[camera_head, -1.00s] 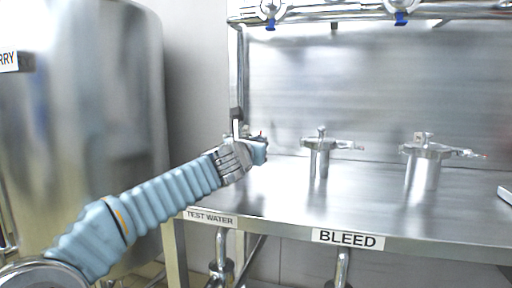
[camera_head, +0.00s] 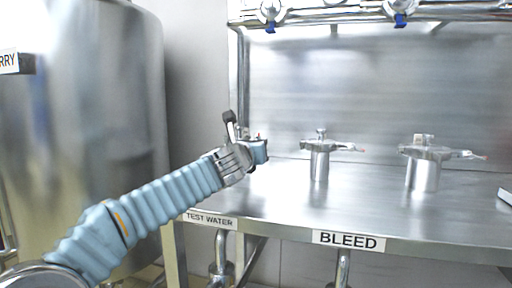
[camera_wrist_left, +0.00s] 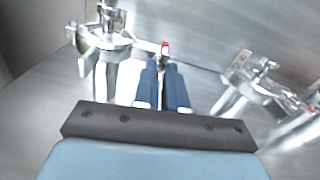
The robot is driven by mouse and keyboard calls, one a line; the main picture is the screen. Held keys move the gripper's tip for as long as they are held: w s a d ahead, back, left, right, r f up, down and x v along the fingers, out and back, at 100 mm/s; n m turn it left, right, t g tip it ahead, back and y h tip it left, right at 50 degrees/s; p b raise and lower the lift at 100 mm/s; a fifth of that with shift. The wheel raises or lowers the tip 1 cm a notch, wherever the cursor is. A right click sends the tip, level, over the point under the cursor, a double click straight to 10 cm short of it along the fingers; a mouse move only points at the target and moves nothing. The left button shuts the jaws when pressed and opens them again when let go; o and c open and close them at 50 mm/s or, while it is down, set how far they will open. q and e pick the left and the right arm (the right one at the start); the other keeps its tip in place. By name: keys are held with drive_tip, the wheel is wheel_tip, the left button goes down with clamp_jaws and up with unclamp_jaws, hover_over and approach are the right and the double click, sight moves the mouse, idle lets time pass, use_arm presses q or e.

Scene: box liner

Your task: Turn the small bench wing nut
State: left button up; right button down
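My left gripper (camera_head: 261,151) is at the left end of the steel bench (camera_head: 290,195), in front of a steel canister whose top (camera_head: 246,135) is mostly hidden behind it in the head view. In the left wrist view, the two blue fingers (camera_wrist_left: 162,70) stand a narrow gap apart with nothing clearly held. A lidded canister (camera_wrist_left: 105,75) with a clamp and a top knob (camera_wrist_left: 106,14) is left of the fingers. A red-tipped lever (camera_wrist_left: 165,47) lies just beyond the fingertips; I cannot tell if they touch it. No wing nut is clearly distinguishable. My right gripper is not in view.
Two more clamped canisters stand on the bench, one in the middle (camera_head: 319,166) and one at the right (camera_head: 423,175). A large steel tank (camera_head: 90,100) is at the left. Pipes and valves (camera_head: 340,14) run above. The bench front is clear.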

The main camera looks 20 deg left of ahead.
use_arm(q)
drive_tip(key=o, duration=0.3)
drive_tip(key=shift+o, duration=0.2)
drive_tip(key=s, duration=0.6)
drive_tip(key=s+b, duration=0.1)
drive_tip(key=s, duration=0.5)
drive_tip(key=shift+s+a, duration=0.2)
drive_tip(key=shift+s, duration=0.7)
